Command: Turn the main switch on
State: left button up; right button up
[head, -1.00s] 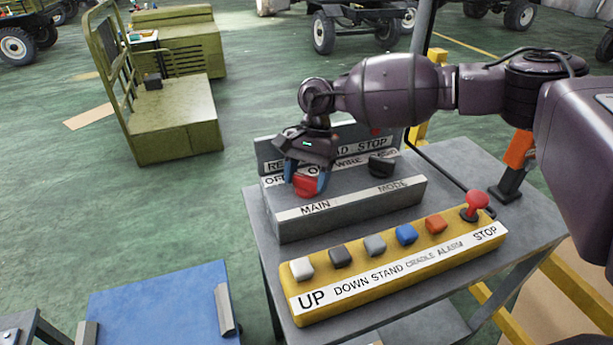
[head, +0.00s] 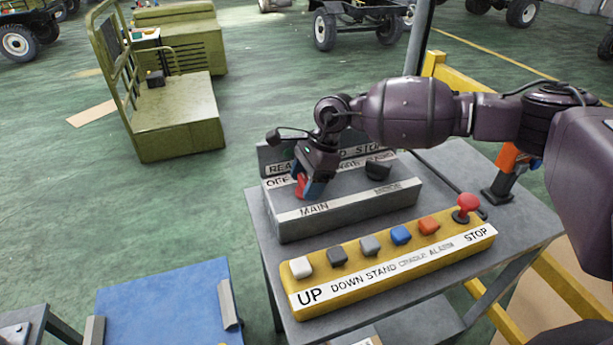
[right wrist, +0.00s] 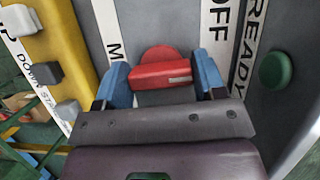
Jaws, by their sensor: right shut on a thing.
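The red main switch knob (head: 301,183) sits on the grey control box (head: 345,213), behind the MAIN label. My right gripper (head: 312,186) is over it, with its blue fingers shut on the knob. In the right wrist view the red knob (right wrist: 162,74) lies between the two blue fingers of my right gripper (right wrist: 163,82). The OFF label (right wrist: 222,30) shows to the right there, and part of the MAIN label to the left. The gripper hides much of the knob in the head view. My left gripper is not in view.
A black mode knob (head: 379,169) is on the same box, to the right. A yellow button panel (head: 400,262) with coloured buttons and a red stop knob (head: 467,204) lies in front on the grey table (head: 530,222). An orange-handled tool (head: 508,160) stands at the back right.

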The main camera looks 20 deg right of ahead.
jog(key=m+t+p, duration=0.1)
jog(key=m, duration=0.3)
jog(key=shift+r+m+t+p, duration=0.15)
jog(key=shift+m+t+p, duration=0.15)
jog(key=shift+t+p, duration=0.1)
jog(key=shift+m+t, duration=0.3)
jog(key=shift+m, duration=0.6)
jog(key=shift+m+t+h, duration=0.4)
jog(key=shift+m+h, duration=0.1)
jog(key=shift+m, duration=0.7)
jog(key=shift+w+m, duration=0.1)
jog(key=shift+m, duration=0.4)
jog(key=o, duration=0.9)
